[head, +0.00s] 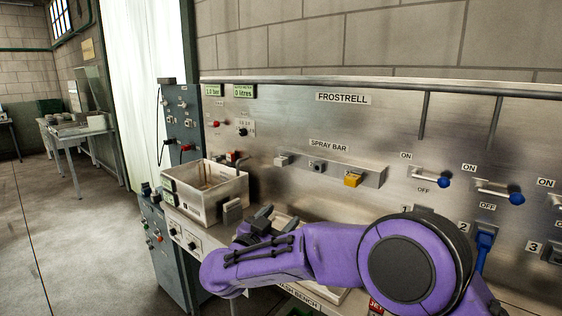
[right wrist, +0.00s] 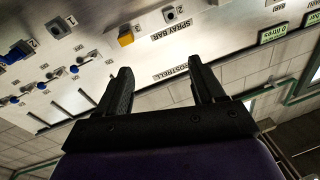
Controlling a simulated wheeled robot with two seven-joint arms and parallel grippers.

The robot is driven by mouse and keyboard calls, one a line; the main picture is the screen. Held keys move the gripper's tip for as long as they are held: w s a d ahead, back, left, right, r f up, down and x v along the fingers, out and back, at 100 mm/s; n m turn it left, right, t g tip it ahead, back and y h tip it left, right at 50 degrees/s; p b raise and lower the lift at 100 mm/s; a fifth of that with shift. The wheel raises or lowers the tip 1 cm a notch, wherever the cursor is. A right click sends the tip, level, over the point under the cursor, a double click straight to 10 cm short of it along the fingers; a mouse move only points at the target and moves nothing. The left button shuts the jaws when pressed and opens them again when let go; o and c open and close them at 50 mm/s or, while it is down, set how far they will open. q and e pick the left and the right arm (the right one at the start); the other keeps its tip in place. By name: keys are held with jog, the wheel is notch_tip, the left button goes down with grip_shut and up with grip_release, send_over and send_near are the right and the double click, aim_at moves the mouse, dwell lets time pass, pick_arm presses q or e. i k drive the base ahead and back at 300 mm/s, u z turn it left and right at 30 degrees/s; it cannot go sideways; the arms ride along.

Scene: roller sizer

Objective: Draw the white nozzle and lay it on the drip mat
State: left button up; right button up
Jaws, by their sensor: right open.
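The spray bar (head: 330,170) is a metal strip on the steel panel. It bears a pale block (head: 282,159) at its left, probably the white nozzle, a grey fitting with a dark centre (head: 318,166), and a yellow block (head: 352,180). In the right wrist view the yellow block (right wrist: 125,38) and the grey fitting (right wrist: 170,14) appear inverted beyond the fingers. My right gripper (head: 262,224) is open and empty, low in front of the bar and apart from it; its spread fingers (right wrist: 160,75) show clearly. I cannot make out the drip mat; my right arm covers much of the bench.
An open pale box (head: 207,190) stands on the bench left of my gripper. Blue-knobbed levers (head: 443,182) and a blue fitting (head: 484,243) project from the panel at the right. A grey control cabinet (head: 178,125) stands at the left, with open floor beyond.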

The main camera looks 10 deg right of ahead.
aim_at(281, 160)
jog(key=i, duration=0.95)
